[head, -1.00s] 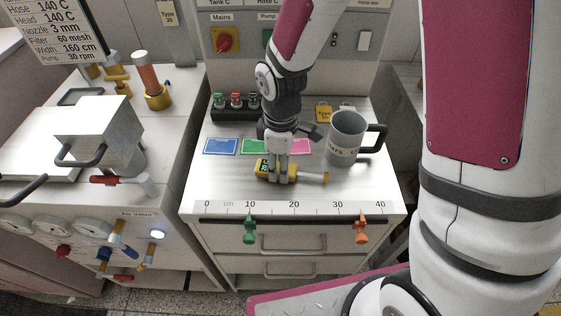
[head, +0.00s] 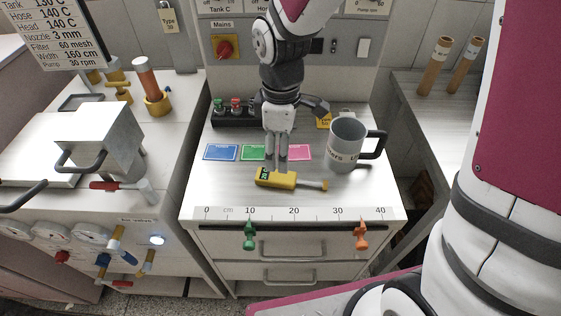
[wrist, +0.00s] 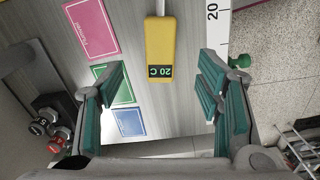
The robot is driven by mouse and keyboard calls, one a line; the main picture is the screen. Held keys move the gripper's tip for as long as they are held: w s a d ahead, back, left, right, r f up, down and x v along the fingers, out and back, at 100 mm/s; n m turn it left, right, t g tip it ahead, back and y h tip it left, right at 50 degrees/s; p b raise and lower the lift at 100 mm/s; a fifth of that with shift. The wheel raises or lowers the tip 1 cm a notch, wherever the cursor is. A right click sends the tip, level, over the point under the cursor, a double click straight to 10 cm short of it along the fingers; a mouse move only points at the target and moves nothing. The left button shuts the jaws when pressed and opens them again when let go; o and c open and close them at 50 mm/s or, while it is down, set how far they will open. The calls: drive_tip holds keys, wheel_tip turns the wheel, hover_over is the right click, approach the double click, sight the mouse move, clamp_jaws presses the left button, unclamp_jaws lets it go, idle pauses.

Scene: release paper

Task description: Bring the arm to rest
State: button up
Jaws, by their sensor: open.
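My gripper (head: 276,166) hangs fingers-down above the white worktop (head: 215,185), just behind a yellow handheld thermometer (head: 277,178). In the wrist view the gripper (wrist: 162,98) is open, with green-padded fingers spread wide apart. The thermometer (wrist: 161,50) lies between and beyond the fingertips, its display reading 20 C. Nothing is held. In the head view the thermometer lies flat, with its metal probe pointing right.
A grey mug (head: 347,143) stands right of my gripper. Blue (head: 221,152), green (head: 252,152) and pink (head: 299,152) cards lie on the worktop. A black rack (head: 232,113) is behind.

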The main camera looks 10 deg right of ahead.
drive_tip(key=shift+r, duration=2.1)
